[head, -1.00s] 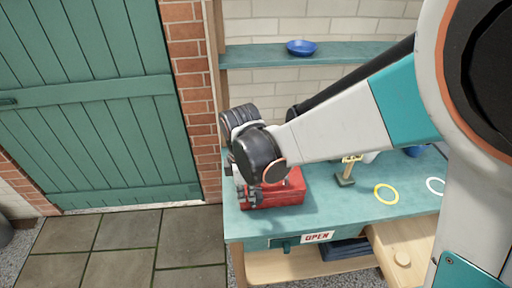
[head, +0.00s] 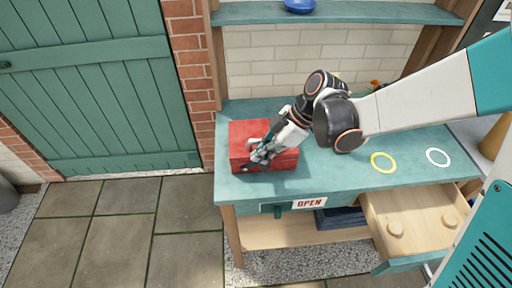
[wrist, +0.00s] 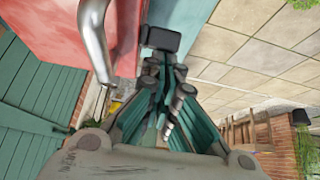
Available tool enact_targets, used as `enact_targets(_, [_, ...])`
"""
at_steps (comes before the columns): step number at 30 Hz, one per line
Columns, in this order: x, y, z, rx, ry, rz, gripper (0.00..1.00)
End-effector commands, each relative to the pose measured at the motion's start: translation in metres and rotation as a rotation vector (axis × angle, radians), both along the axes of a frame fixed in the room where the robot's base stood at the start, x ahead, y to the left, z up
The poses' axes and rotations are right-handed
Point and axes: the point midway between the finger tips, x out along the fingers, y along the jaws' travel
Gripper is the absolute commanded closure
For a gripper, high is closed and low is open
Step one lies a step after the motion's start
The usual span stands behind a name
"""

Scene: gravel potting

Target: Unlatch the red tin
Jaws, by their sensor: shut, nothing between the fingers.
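The red tin (head: 250,133) stands at the left end of the teal bench in the head view. Its lid looks down, and my gripper (head: 254,160) is low at its front face, coming in from the right. The gripper hides part of the front, and I cannot make out the latch there. In the wrist view the red tin (wrist: 50,22) fills the upper left, with a curved silver metal bar (wrist: 93,35) on it. My gripper (wrist: 162,50) is shut and empty to the right of this bar, apart from it in the picture.
The teal bench (head: 330,178) has free room right of the tin. A yellow ring (head: 383,162) and a white ring (head: 437,157) lie there. A wooden drawer (head: 415,215) stands open below at the right. An OPEN sign (head: 309,203) is on the bench front. A blue bowl (head: 300,6) sits on the shelf.

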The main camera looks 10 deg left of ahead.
Motion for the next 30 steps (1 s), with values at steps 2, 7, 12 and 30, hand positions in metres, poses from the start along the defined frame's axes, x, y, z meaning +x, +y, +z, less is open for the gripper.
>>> enact_targets(2, [0.002,-0.008,-0.006,-0.001,0.001,-0.003,1.0])
enact_targets(7, [0.005,-0.021,-0.017,-0.002,0.001,-0.002,1.0])
enact_targets(12, [0.007,-0.031,-0.028,-0.003,0.0,-0.002,1.0])
enact_targets(30, [0.01,-0.045,-0.05,-0.003,0.001,0.0,1.0])
